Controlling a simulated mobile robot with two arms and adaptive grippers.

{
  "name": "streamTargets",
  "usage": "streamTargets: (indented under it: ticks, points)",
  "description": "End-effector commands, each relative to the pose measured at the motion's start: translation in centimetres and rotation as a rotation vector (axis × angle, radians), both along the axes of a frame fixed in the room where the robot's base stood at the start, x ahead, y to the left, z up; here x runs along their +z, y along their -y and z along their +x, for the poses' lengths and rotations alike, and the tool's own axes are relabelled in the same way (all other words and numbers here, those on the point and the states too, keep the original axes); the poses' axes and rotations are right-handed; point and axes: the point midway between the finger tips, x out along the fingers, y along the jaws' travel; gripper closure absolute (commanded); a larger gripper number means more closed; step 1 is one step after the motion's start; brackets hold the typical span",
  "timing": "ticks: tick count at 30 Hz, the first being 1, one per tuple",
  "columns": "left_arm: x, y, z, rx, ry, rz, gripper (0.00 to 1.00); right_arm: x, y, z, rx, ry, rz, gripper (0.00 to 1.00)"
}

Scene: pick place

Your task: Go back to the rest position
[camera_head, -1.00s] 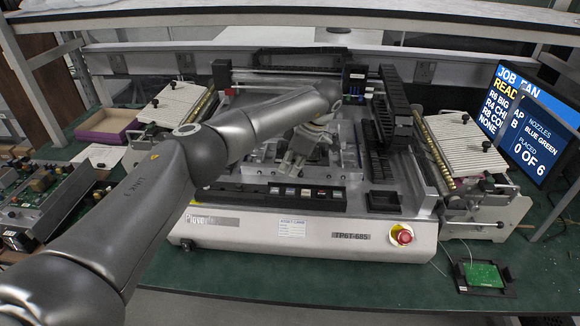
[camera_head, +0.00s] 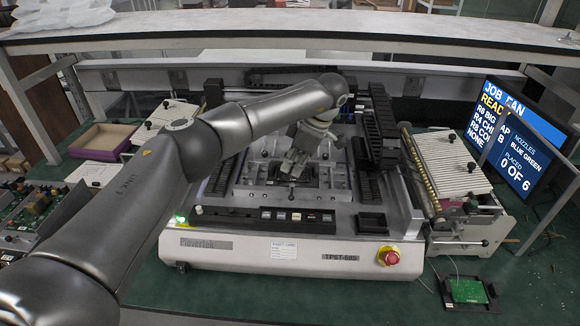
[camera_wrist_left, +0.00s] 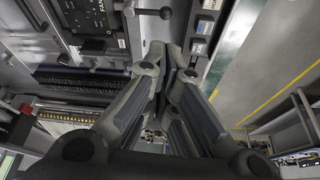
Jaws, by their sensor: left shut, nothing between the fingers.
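My left arm comes in from the left in the head view and reaches over the pick-and-place machine (camera_head: 290,250). My left gripper (camera_head: 291,172) hangs over the machine's central work area, pointing down, and looks small and dark there. In the left wrist view the fingers of the left gripper (camera_wrist_left: 172,72) come together at their tips, with nothing between them. The machine's button row and front edge lie close by in that view. My right gripper is not in view.
A monitor (camera_head: 520,135) stands at the right, reading 0 of 6 placed. A small green board (camera_head: 467,291) lies on the bench at the front right. A purple-edged tray (camera_head: 102,138) and circuit boards are at the left. A shelf (camera_head: 290,32) spans above the machine.

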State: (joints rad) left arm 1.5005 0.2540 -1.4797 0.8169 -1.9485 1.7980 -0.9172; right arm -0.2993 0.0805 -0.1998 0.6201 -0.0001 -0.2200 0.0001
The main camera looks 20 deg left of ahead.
Motion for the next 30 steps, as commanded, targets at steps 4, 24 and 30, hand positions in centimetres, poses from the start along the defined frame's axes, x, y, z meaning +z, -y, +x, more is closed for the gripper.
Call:
streamTargets:
  ticks: [4,24,30]
  points:
    - [0.9,0.2,-0.1,0.002,0.000,0.001,1.00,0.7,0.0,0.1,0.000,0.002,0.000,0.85]
    - [-4.2,6.7,-1.1,-0.061,0.004,-0.204,1.00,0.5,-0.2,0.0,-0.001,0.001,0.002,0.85]
    - [-9.4,20.3,-5.3,-0.074,0.000,-0.664,1.00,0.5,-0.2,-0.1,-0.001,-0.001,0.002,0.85]
